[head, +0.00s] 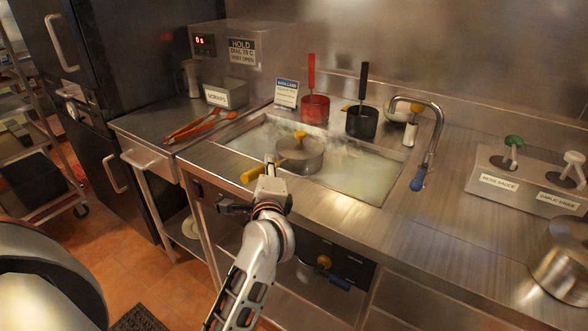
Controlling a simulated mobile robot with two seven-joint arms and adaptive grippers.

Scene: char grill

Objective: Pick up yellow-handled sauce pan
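The sauce pan (312,160) is a grey metal pot in the steaming water of the sink well, with a yellow knob at its top. Its yellow handle (252,174) points left and toward me, over the well's front edge. My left gripper (270,162) is just right of the handle's end and in front of the pan, partly covering the handle's joint with the pan. I cannot tell whether its fingers touch the handle or how far apart they are. My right gripper is not in view.
The steel well (350,187) is set in the counter. Behind it stand a red pot (315,109) and a black pot (361,124). A faucet (436,135) is at the right. Orange-handled tongs (192,127) lie left. A large pot (566,262) stands far right.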

